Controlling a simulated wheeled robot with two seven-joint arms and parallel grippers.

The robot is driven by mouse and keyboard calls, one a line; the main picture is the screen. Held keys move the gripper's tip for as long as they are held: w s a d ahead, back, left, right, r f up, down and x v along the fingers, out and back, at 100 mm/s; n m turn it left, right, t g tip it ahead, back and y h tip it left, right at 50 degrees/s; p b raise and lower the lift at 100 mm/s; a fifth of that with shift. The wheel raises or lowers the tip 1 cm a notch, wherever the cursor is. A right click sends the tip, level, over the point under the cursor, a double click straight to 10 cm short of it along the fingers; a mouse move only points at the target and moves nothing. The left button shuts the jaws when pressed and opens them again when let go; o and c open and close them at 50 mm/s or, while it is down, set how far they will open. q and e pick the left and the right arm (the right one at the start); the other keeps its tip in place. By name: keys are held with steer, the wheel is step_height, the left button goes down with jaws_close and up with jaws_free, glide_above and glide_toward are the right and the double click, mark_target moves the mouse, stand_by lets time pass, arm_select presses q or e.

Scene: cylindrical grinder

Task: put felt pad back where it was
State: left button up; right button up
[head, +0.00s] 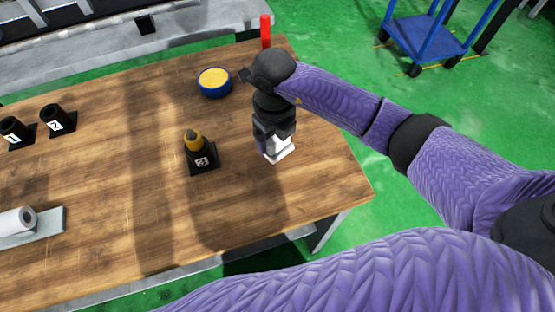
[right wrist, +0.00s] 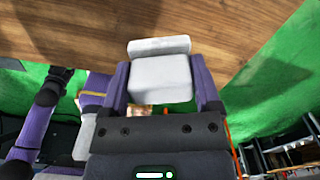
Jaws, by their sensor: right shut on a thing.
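The felt pad (head: 280,153) is a white block at the right part of the wooden table. My right gripper (head: 272,146) points down and is shut on it. In the right wrist view the white pad (right wrist: 160,80) sits between the two purple fingers of my right gripper (right wrist: 160,92), with a second white strip of it beyond, close to the wood surface. The pad is low over the table; I cannot tell whether it touches. My left gripper is out of view.
Left of the gripper stands a black holder marked 3 (head: 202,160) with a yellow-tipped piece. Behind are a blue bowl (head: 215,88) with yellow contents and a red cylinder (head: 265,30). Empty-looking holders 1 (head: 15,132) and 2 (head: 57,120) and a white roll (head: 17,220) lie left.

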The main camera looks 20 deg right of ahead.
step_height(320, 180, down, 8)
steer(key=shift+b, duration=0.95)
steer(key=shift+r, duration=0.1)
steer(key=o, duration=0.8)
steer(key=shift+f, duration=0.2)
steer(key=shift+o, duration=1.1)
steer(key=shift+r, duration=0.2)
step_height(320, 180, up, 11)
steer(key=p, duration=0.3)
steer(key=shift+r, duration=0.55)
